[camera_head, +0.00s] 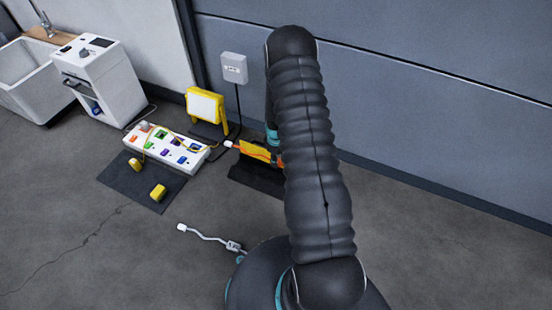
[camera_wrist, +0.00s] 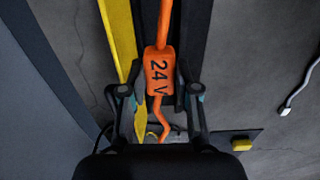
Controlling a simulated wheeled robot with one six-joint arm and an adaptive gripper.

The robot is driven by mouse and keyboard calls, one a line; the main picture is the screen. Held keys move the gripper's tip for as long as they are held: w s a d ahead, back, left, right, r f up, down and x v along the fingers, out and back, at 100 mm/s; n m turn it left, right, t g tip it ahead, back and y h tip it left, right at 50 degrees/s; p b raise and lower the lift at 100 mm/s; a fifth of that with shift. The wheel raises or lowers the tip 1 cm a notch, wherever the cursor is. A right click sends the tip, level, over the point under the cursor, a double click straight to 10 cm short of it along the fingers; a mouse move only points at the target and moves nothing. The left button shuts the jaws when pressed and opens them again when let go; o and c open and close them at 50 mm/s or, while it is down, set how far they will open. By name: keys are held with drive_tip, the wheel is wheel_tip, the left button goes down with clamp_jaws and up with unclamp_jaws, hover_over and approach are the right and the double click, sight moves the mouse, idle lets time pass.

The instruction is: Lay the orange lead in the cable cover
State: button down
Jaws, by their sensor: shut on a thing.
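The orange lead (camera_wrist: 158,75) runs up the middle of the wrist view, with a block marked "24 V". My gripper (camera_wrist: 162,97) is shut on the lead at this block, one finger on each side. The cable cover shows below as a yellow strip (camera_wrist: 120,38) left of the lead and a dark strip (camera_wrist: 192,35) right of it. The lead appears over the cover; I cannot tell whether it touches it. In the head view, the orange lead (camera_head: 257,153) shows by the cover's yellow part (camera_head: 250,147) and black part (camera_head: 258,179). My arm hides the gripper there.
A white power strip (camera_head: 185,160) with coloured plugs stands left of the cover, by a dark mat (camera_head: 128,181) with yellow blocks (camera_head: 158,192). A yellow lamp (camera_head: 205,106) stands behind. A white lead (camera_head: 205,235) lies on open floor in front. A grey wall (camera_head: 410,110) runs behind.

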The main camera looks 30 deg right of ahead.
drive_tip(key=b, duration=0.3)
hover_over(276, 179)
drive_tip(key=shift+d+f, duration=0.1)
drive_tip(key=shift+f, duration=2.95)
drive_tip(key=shift+f+b, duration=1.6)
drive_tip(key=shift+f, duration=0.65)
drive_tip(key=c, duration=0.8)
unclamp_jaws()
drive_tip(key=shift+o, duration=0.2)
drive_tip(key=shift+r, duration=0.1)
drive_tip(key=shift+r+p, duration=2.55)
drive_tip(key=shift+r, duration=2.4)
